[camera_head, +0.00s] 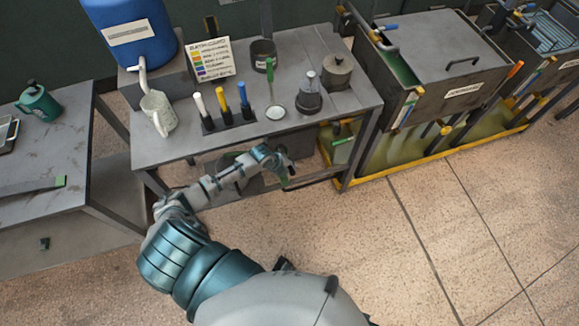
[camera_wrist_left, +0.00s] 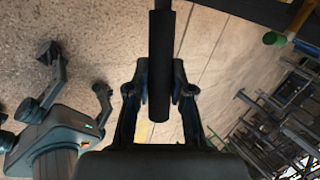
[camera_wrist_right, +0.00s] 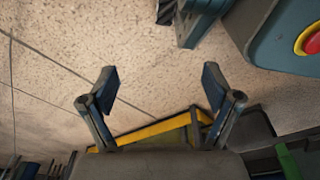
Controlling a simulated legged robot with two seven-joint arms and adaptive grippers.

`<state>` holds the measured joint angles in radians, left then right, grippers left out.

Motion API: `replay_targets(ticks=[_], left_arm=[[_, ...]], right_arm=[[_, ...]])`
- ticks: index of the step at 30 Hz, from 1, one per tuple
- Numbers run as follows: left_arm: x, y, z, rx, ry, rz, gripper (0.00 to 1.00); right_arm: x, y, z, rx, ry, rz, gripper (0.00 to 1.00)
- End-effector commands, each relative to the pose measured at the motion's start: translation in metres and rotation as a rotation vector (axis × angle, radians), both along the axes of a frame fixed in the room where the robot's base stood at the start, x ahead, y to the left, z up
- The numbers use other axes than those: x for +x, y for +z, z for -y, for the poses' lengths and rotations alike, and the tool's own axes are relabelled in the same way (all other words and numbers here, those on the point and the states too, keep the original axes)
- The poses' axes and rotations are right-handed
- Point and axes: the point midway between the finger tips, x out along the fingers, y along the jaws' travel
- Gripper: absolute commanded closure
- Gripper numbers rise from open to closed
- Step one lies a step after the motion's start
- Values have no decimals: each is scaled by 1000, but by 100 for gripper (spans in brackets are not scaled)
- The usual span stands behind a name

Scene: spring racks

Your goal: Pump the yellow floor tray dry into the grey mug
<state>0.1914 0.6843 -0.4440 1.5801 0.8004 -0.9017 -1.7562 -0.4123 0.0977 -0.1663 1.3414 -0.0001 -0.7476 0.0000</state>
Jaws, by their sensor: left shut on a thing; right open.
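The yellow floor tray (camera_head: 440,149) lies on the floor under the tanks at right, with yellowish liquid showing inside its rim. Its yellow edge also shows in the right wrist view (camera_wrist_right: 160,129). A dark grey cup with a label (camera_head: 262,54), which looks like the grey mug, stands at the back of the middle bench. My left gripper (camera_head: 282,166) is low at the bench's front. In the left wrist view it is shut on a black cylindrical grip (camera_wrist_left: 160,75); what this belongs to is unclear. My right gripper (camera_wrist_right: 160,88) is open and empty.
The middle bench (camera_head: 175,150) holds a pale jug (camera_head: 158,113), a rack of coloured handles (camera_head: 229,121), a flask (camera_head: 309,95) and a lidded pot (camera_head: 337,71). Tanks (camera_head: 445,98) stand right. Another bench (camera_head: 50,155) is left. Floor at right front is clear.

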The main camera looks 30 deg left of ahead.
Motion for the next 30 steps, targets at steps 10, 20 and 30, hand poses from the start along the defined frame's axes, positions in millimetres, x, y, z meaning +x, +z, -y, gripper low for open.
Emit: replay_targets(ticks=[10, 20, 30], left_arm=[[1, -5, -10, 62, 11, 32, 100], [-3, -34, -6, 221, 11, 174, 100], [-3, -73, -7, 423, 15, 341, 100]], right_arm=[[-3, -1, -7, 10, 4, -1, 11], [-2, -7, 2, -2, 3, 2, 11], [25, 23, -7, 6, -5, 20, 11]])
